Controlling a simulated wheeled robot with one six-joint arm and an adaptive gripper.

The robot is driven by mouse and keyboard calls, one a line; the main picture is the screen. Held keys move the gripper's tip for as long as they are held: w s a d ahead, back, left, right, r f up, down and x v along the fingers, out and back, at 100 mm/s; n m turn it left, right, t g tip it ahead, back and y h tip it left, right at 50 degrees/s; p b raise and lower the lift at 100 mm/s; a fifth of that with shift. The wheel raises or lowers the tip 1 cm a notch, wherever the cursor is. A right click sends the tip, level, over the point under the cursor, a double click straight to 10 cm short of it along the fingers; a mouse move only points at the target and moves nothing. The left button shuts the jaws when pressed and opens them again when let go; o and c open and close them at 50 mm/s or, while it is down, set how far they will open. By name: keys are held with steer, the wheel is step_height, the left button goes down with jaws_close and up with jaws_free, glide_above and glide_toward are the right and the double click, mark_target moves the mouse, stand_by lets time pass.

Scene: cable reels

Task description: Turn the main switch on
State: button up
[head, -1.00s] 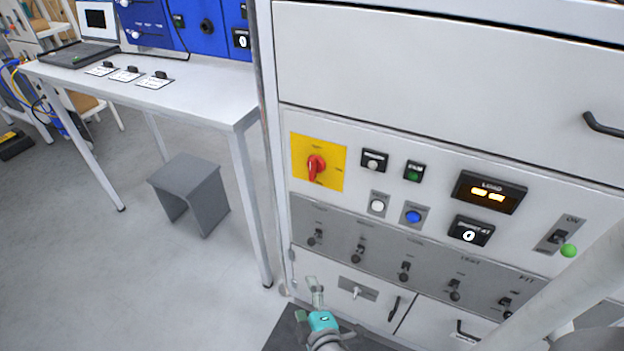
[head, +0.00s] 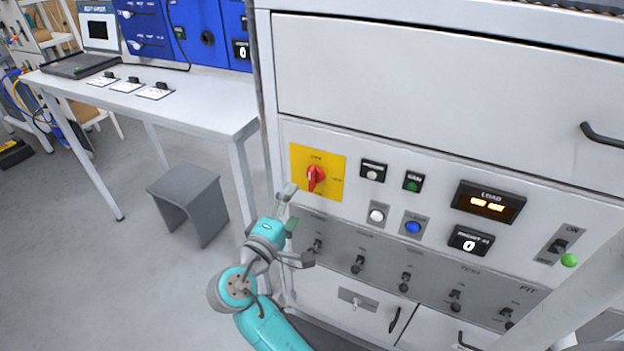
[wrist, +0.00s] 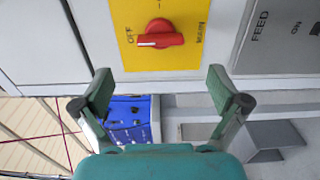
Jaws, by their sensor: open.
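The main switch is a red rotary knob (head: 316,178) on a yellow plate (head: 334,186) at the left of the white cabinet's control panel. In the wrist view the red knob (wrist: 160,34) lies crosswise, its white mark toward the printed OFF on the left. My gripper (head: 288,204) is just below and left of the yellow plate in the head view. In the wrist view my gripper (wrist: 160,92) is open and empty, its two green-padded fingers apart on either side below the knob. No contact with the knob shows.
Right of the plate are small buttons, including a blue one (head: 413,226), and a lit LOAD display (head: 488,202). A grey strip of toggle levers (head: 358,262) runs below.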

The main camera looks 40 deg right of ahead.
mark_target(310, 182)
steer(key=x, duration=1)
steer(key=c, duration=1.2)
